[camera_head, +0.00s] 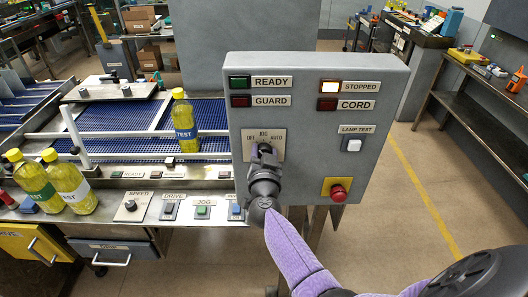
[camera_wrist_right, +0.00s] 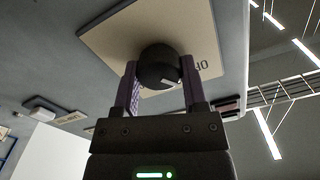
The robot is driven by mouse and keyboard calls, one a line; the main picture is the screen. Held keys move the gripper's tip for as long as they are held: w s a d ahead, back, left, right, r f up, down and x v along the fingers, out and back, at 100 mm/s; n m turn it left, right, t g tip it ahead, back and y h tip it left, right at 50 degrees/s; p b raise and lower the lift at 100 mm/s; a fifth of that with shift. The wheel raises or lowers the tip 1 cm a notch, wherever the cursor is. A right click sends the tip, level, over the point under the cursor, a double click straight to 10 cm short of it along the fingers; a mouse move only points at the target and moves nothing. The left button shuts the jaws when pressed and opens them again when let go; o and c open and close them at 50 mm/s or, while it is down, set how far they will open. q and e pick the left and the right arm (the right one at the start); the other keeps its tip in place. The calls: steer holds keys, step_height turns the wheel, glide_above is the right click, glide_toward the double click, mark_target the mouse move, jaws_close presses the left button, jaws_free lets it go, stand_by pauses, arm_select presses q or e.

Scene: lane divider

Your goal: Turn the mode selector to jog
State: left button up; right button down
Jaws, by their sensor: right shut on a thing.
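The mode selector is a round black knob (camera_wrist_right: 159,66) on a beige plate (camera_head: 277,150) on the grey control panel (camera_head: 300,135). My right gripper (camera_head: 265,160) reaches up to the plate and covers most of the knob in the head view. In the right wrist view its two fingers (camera_wrist_right: 158,88) are shut on opposite sides of the knob. A small white mark shows on the knob, but I cannot tell which label it points to. My left gripper is out of view.
A white lamp test button (camera_head: 354,145) and a red mushroom button (camera_head: 338,192) sit to the right on the panel. A yellow bottle (camera_head: 184,120) stands on the blue conveyor (camera_head: 135,117); two more stand at left.

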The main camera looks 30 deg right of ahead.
steer(key=shift+f+m+p, duration=0.15)
steer(key=shift+m+p, duration=0.2)
steer(key=shift+m, duration=3.15)
steer(key=shift+c, duration=0.7)
jaws_free()
steer(key=p+v, duration=0.3)
steer(key=v, duration=0.7)
steer(key=shift+d, duration=0.1)
